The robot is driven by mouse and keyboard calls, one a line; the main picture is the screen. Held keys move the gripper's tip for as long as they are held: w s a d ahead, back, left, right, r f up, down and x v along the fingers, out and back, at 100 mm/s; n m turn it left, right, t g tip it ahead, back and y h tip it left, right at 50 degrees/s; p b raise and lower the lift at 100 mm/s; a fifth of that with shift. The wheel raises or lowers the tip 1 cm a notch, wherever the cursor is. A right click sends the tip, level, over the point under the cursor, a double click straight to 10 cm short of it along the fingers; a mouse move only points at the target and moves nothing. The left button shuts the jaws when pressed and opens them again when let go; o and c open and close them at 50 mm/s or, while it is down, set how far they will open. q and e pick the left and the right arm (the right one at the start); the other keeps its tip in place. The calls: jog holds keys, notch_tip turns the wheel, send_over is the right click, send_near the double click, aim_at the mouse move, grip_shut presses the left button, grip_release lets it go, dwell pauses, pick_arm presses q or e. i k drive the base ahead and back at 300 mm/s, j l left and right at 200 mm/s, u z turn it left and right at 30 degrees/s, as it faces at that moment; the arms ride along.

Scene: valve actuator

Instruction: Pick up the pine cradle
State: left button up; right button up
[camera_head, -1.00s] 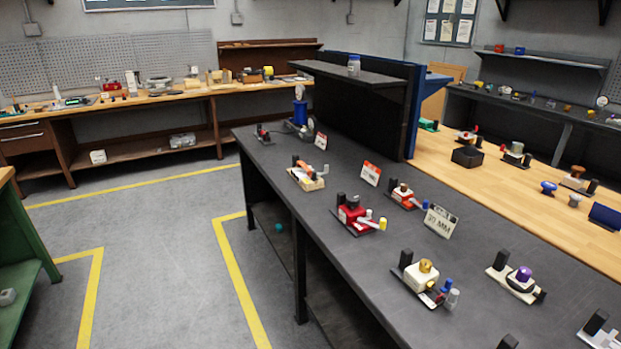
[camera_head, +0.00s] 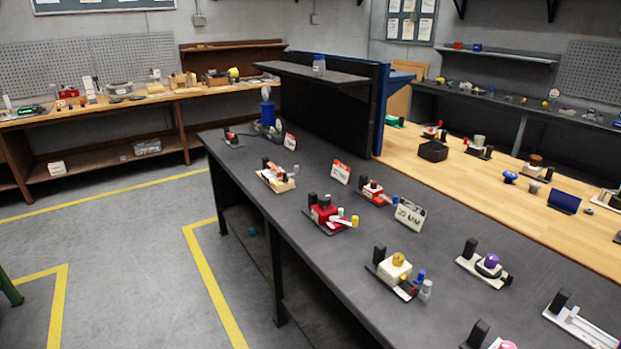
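A small pale wood-coloured piece (camera_head: 281,184), which looks like the pine cradle, lies on the dark bench (camera_head: 237,173) near its left edge. A dark upright block and an orange-red part stand on or beside it; at this size I cannot tell how they are joined. Neither of my grippers shows in the head view.
Beside it on the dark bench are a red valve unit (camera_head: 326,213), a cream unit with a yellow knob (camera_head: 396,268) and a white label sign (camera_head: 410,214). A dark raised shelf (camera_head: 312,72) stands behind. The floor (camera_head: 130,255) left of the bench is clear.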

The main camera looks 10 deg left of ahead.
aim_at(267, 173)
jog(key=i+j+z, duration=0.15)
jog(key=z, duration=0.2)
jog(key=i+j+z, duration=0.1)
jog(key=j+z, duration=0.25)
jog(key=i+j+z, duration=0.1)
jog(key=j+z, duration=0.25)
jog(key=i+j+z, duration=0.3)
jog(key=j, duration=1.1)
jog(key=j+z, duration=0.3)
jog(key=j, duration=1.1)
